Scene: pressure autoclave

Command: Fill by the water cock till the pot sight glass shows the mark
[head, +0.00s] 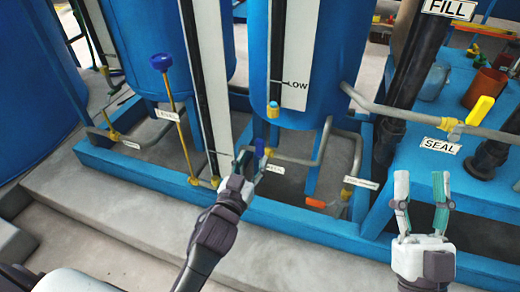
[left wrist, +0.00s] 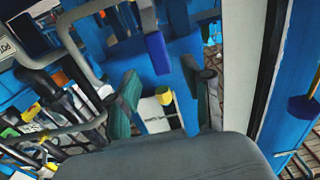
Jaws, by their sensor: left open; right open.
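My left gripper (head: 253,158) is open at the pipework below the tanks. A blue handle (head: 260,148) is at its fingertips; in the left wrist view this handle (left wrist: 158,52) is beyond the gap between the green-padded fingers, and no grip on it shows. The label beside it (head: 274,168) is too small to read. One sight glass strip (head: 280,45) on the middle tank has a mark labelled LOW (head: 297,85). Another tall strip (head: 212,85) stands to its left. I cannot make out a water level. My right gripper (head: 422,195) is open and empty.
A yellow lever (head: 480,110) is on the pipe by the SEAL label (head: 440,146). A FILL label (head: 449,9) is above. A blue round knob (head: 161,62) tops a yellow rod at left. An orange lever (head: 315,203) is low down. The blue frame's (head: 120,180) rails run across; grey floor is in front.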

